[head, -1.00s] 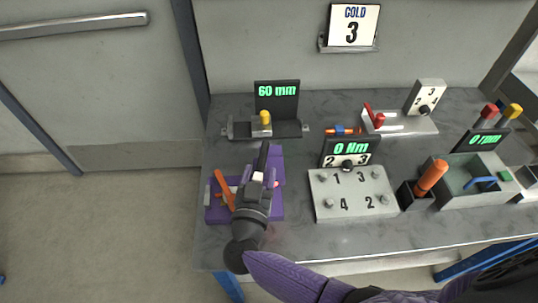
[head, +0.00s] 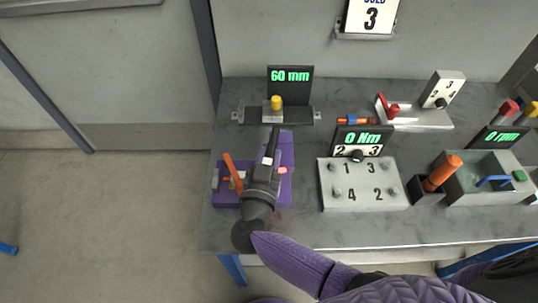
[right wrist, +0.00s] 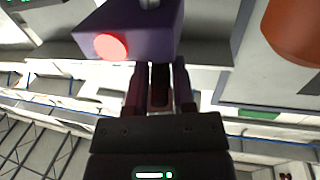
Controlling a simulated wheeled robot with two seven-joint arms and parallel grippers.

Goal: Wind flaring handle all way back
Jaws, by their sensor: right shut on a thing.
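The purple flaring fixture (head: 284,152) stands on the left of the bench, with an orange lever (head: 232,172) on its left and a red button (head: 283,170) on its right. My right gripper (head: 270,152) reaches over it from the front, right of the orange lever. In the right wrist view, the fingers (right wrist: 160,85) are shut on a narrow dark reddish piece, apparently the flaring handle, mostly hidden. Above them shows a purple block (right wrist: 150,35) with a red round face (right wrist: 110,46). My left gripper is not in view.
A gauge reading 60 mm (head: 290,74) with a yellow knob (head: 276,102) stands behind the fixture. To the right are a numbered plate (head: 362,205), an orange cylinder (head: 442,173) and a grey tray (head: 460,200). Bare bench lies in front of the plate.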

